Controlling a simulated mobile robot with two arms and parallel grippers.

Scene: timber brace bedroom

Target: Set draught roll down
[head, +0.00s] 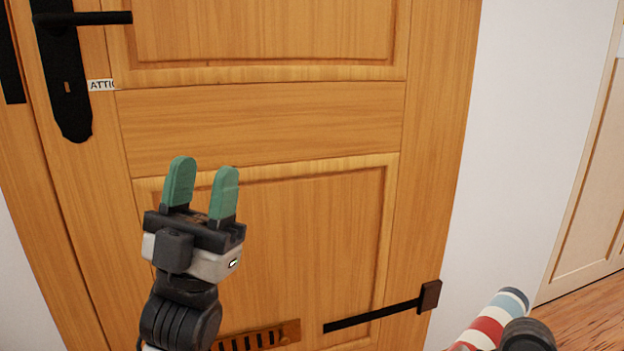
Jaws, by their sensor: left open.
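The draught roll (490,320) is a thick cylinder with red, white and blue stripes at the bottom right. It slants up to the right, and its lower end is cut off by the picture edge. A dark rounded part, which seems to be of my right arm, covers some of it. I cannot see whether anything holds the roll or what it rests on. My left gripper (203,172) points up in front of the wooden door, with two green fingers apart and nothing between them. It is well to the left of the roll. My right gripper's fingers are out of view.
The wooden door (260,125) fills the left and middle. It has a black handle (90,18), an "ATTIC" label (101,85), a slotted vent (258,336) and a black bar with a brown block (429,296). A white wall (520,150), a pale panelled door (597,200) and wooden floor (590,315) are at right.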

